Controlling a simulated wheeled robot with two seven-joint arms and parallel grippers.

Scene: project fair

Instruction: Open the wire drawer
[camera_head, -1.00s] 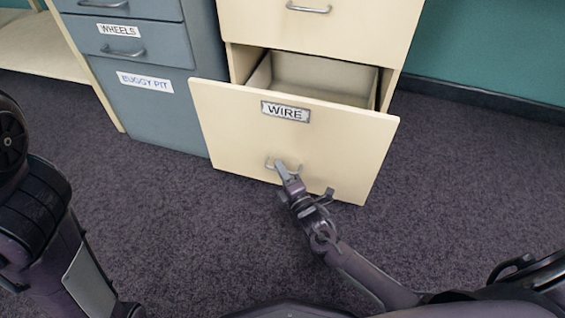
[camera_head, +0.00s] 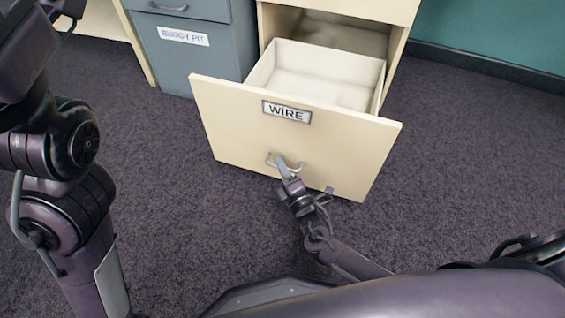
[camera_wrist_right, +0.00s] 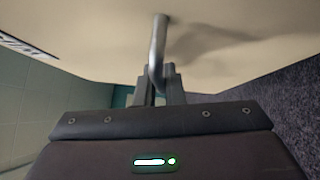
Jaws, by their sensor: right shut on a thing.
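The wire drawer (camera_head: 240,125) is the cream bottom drawer of a cream cabinet, with a "WIRE" label (camera_head: 286,112) on its front. It stands well out of the cabinet, and its pale inside looks empty where it shows. My right gripper (camera_head: 287,172) is shut on the drawer's metal handle (camera_head: 271,160), low on the front. In the right wrist view the handle (camera_wrist_right: 159,45) runs down between the two fingers (camera_wrist_right: 159,84). My left arm is at the left of the head view, but its gripper is not seen.
A grey-blue cabinet (camera_head: 200,62) labelled "BUGGY PIT" stands to the left of the cream cabinet (camera_head: 398,45). A wooden shelf edge (camera_head: 135,45) is at the far left. Dark carpet (camera_head: 470,170) is clear to the right, below a teal wall (camera_head: 500,35).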

